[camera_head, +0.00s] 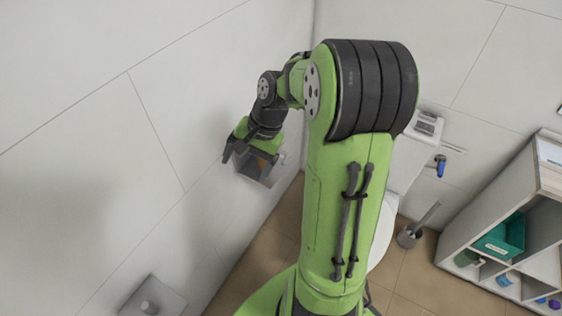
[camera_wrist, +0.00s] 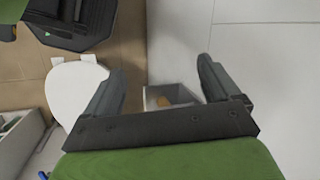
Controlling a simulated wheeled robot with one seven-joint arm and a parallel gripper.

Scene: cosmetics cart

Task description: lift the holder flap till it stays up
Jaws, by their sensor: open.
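The holder (camera_head: 256,173) is a small grey box-like fixture on the left wall, with something orange-brown showing in it. In the wrist view the holder (camera_wrist: 156,92) sits between and beyond my fingers, its pale sides and the orange-brown patch partly hidden by my gripper's dark bar. I cannot make out the flap as a separate part or tell its angle. My gripper (camera_head: 254,154) is just above the holder in the head view, fingers spread to either side. In the wrist view my gripper (camera_wrist: 162,68) is open with nothing held; contact with the holder cannot be told.
A white toilet (camera_head: 386,222) stands behind my arm, with a brush (camera_head: 412,233) beside it. A white shelf unit (camera_head: 508,190) with a teal box (camera_head: 502,238) is at the right. A square metal plate with a knob (camera_head: 150,303) is at lower left. The left wall is close.

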